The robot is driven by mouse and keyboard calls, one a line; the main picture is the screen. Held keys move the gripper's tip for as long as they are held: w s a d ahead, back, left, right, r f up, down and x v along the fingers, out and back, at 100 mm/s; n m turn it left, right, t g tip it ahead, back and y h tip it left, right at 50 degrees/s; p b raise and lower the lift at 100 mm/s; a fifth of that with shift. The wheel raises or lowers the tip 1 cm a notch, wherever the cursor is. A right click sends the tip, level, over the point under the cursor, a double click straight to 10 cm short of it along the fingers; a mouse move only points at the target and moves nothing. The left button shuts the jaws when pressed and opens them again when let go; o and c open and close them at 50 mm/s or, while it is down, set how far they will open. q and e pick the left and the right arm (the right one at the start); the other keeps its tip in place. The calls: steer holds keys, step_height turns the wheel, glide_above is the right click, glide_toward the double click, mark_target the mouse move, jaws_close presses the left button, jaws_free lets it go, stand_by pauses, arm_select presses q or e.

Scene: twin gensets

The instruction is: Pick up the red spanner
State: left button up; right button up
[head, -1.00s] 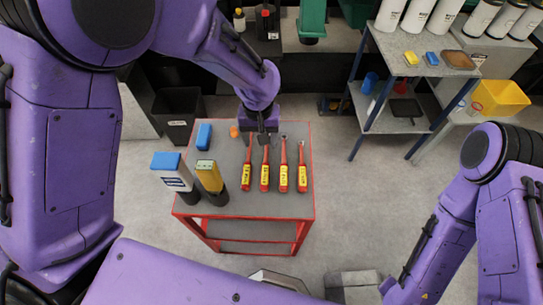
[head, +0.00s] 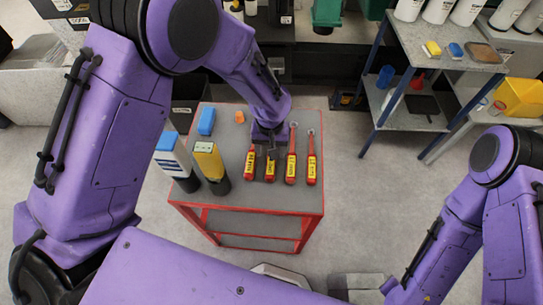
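Several red tools with yellow labels lie side by side on the red-edged cart (head: 240,198) in the head view. The two on the right, one red tool (head: 291,168) and the far right red tool (head: 311,168), show grey ring-like or spanner-like heads. The leftmost red tool (head: 251,163) and the second red tool (head: 270,171) are partly covered by my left gripper. Which one is the red spanner I cannot tell for sure. My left gripper (head: 269,152) points down over these two; its fingers are too small to read. My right gripper is out of view.
A blue-legged shelf (head: 440,47) stands to the right, with clear floor between.

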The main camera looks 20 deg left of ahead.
arm_select(q)
steer(key=f+p, duration=0.1)
steer(key=f, duration=0.3)
steer(key=shift+d+f, duration=0.15)
steer(key=shift+d, duration=0.05)
steer(key=shift+s, duration=0.1)
jaws_close()
steer(key=shift+r+b, duration=0.3)
step_height(320, 180, up, 2)
steer(key=shift+r+b, duration=0.25)
steer(key=shift+b, duration=0.45)
steer(key=s+r, duration=0.2)
steer(key=r, duration=0.1)
steer(key=s+r, duration=0.1)
steer(key=shift+s+d+r, duration=0.15)
steer(key=shift+d+r, duration=0.05)
steer(key=shift+d, duration=0.15)
steer(key=s+d+r, duration=0.2)
steer(key=s+r, duration=0.3)
steer(key=s, duration=0.5)
steer(key=shift+s+d+r+b, duration=0.2)
steer(key=shift+r+b, duration=0.1)
steer(key=shift+b, duration=0.15)
